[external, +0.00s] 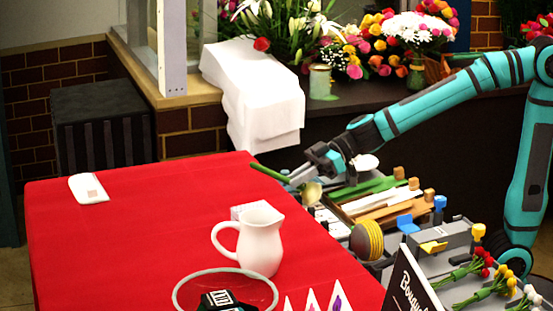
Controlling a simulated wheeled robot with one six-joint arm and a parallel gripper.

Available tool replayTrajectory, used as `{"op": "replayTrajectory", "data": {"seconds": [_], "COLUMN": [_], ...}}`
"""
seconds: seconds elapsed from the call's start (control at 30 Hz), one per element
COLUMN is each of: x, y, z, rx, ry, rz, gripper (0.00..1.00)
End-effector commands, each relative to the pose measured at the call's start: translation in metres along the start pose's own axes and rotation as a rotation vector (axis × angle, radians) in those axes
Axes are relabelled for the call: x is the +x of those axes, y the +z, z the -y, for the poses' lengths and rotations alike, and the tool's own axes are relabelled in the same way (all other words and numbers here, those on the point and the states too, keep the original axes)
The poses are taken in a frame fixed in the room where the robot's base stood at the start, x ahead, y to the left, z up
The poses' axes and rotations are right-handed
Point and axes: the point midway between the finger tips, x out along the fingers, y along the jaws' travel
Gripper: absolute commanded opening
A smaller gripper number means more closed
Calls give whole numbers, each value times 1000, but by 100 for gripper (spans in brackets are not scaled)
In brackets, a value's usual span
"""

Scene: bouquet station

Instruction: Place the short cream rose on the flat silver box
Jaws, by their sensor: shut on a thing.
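My gripper (304,178) is above the right edge of the red table and is shut on a short green stem (268,173). The stem points up to the left, and a cream rose head (312,193) hangs at its lower right end, just below the fingers. I cannot tell for certain which thing is the flat silver box. A flat pale piece (88,188) with a greyish top lies at the far left of the red table, and a small whitish box (255,208) is partly hidden behind the white pitcher.
The white pitcher (262,240) stands on the red table (130,240), near a grey ring (190,282). A crowded grey tool station (420,270) with several small flower bunches is at right. Bouquets and a white cloth (255,90) are behind. The table's left side is mostly clear.

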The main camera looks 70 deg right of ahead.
Motion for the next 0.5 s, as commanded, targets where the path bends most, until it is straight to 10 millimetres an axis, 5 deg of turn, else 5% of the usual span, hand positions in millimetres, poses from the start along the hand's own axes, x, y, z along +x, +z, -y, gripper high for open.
{"op": "replayTrajectory", "data": {"seconds": [0.23,0.27,0.33,0.5], "x": [0,0,0,0], "y": [1,1,1,0], "z": [0,0,0,0], "rx": [1,1,0,0], "ry": [0,0,0,0], "rz": [0,0,-1,0], "gripper": [0,17,31,35]}}
